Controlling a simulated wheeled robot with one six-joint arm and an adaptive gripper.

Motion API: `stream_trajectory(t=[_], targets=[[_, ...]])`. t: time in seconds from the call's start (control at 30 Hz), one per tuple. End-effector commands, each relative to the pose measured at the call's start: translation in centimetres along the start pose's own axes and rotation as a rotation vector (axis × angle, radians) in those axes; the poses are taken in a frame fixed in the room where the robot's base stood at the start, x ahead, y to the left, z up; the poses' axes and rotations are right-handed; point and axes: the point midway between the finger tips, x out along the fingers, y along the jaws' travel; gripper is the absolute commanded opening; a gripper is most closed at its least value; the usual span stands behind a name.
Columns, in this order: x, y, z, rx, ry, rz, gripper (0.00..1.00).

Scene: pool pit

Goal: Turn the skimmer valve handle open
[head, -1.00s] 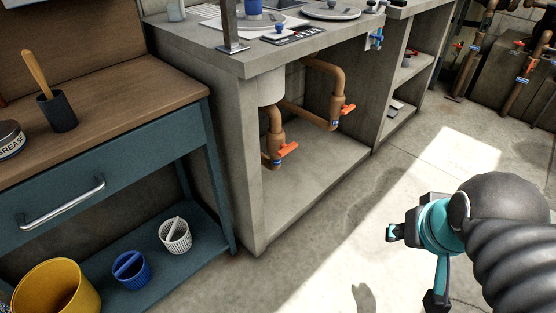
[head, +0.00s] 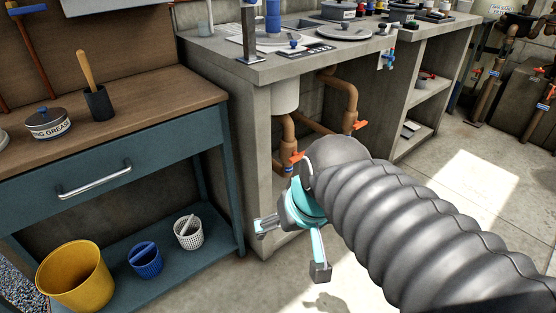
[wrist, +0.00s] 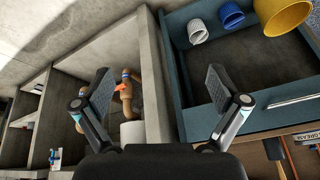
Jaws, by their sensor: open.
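Brown pipes (head: 348,92) run under the concrete counter, with two orange valve handles. One handle (head: 297,157) is on the nearer pipe, just above my gripper in the head view, and partly behind my arm. The other handle (head: 360,125) is further back to the right. I cannot tell which one is the skimmer valve. My gripper (head: 292,248) is open and empty in front of the bay, with its fingers spread wide. In the wrist view the pipes (wrist: 126,95) show beyond the left finger of my gripper (wrist: 158,88), apart from it.
A concrete side wall (head: 250,170) bounds the bay on the left. A blue workbench (head: 110,150) stands left of it, with a yellow bucket (head: 75,275), a blue basket (head: 146,260) and a white basket (head: 188,232) on its lower shelf. Open floor (head: 470,185) lies to the right.

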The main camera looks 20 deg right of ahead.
Motion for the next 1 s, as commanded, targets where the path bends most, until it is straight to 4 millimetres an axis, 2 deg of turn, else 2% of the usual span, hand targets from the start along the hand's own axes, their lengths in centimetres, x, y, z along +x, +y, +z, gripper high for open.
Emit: stream_trajectory(t=[0.27, 0.4, 0.57, 0.77, 0.87, 1.0], targets=[[4.9, -2.3, -3.5, 0.396, -0.231, -0.204, 1.00], [7.3, -3.1, -6.2, 0.611, -0.333, -0.318, 1.00], [10.3, -3.1, -10.0, 0.864, -0.431, -0.453, 1.00], [14.5, -1.1, -15.3, 1.185, -0.524, -0.634, 1.00], [16.8, 0.7, -18.0, 1.346, -0.556, -0.730, 1.00], [20.4, 4.4, -21.4, 1.570, -0.584, -0.873, 1.00]])
